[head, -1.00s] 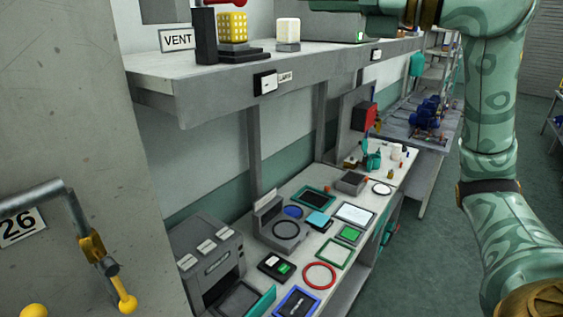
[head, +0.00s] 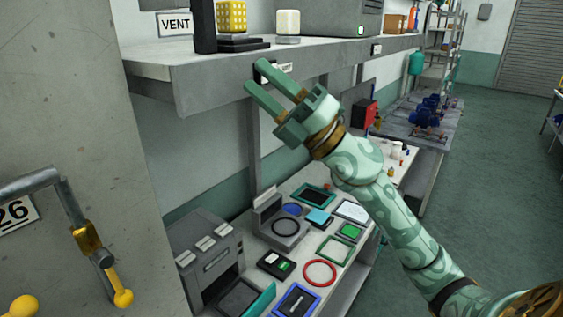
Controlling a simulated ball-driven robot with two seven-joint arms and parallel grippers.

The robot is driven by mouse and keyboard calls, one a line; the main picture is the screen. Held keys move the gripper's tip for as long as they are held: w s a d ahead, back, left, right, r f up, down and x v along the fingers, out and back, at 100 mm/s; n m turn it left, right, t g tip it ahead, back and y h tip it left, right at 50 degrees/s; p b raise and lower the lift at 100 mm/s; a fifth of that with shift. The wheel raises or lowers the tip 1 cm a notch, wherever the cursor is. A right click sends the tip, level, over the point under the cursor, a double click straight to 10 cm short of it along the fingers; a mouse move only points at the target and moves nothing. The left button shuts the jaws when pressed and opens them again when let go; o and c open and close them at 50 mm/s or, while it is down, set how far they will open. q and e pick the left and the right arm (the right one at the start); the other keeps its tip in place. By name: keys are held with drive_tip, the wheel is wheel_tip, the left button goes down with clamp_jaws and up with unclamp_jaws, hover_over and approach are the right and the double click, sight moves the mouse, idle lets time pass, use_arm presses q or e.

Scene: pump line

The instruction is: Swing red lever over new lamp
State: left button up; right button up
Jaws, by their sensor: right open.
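A yellow gridded block (head: 231,16), which looks like a lamp, sits on a black base (head: 240,44) on the upper shelf, beside a black post (head: 203,25). The red lever is out of the frame now, above the top edge. A cream block (head: 288,24), perhaps another lamp, stands to the right on its own base. My right gripper (head: 257,76) is open and empty, its fingers pointing up-left in front of the shelf's front edge, lower in the picture than the lamp base. It covers part of the small label on the edge. My left gripper is out of view.
The shelf (head: 200,75) juts out with a thick front edge. A VENT sign (head: 175,23) stands left of the post. A grey panel with a yellow-handled lever (head: 123,298) fills the left. Below, a bench holds several coloured frames and a grey box (head: 210,255).

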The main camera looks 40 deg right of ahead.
drive_tip(key=w+d+f+m+t+h, duration=0.2)
drive_tip(key=f+m+h, duration=0.6)
drive_tip(key=m, duration=0.1)
drive_tip(key=w+d+f+m+t+h, duration=0.2)
drive_tip(key=d+f+m+h, duration=0.1)
drive_tip(key=f+m+h, duration=0.5)
drive_tip(key=shift+d+f+m+h, duration=0.35)
drive_tip(key=shift+m+h, duration=0.15)
drive_tip(key=shift+h, duration=0.1)
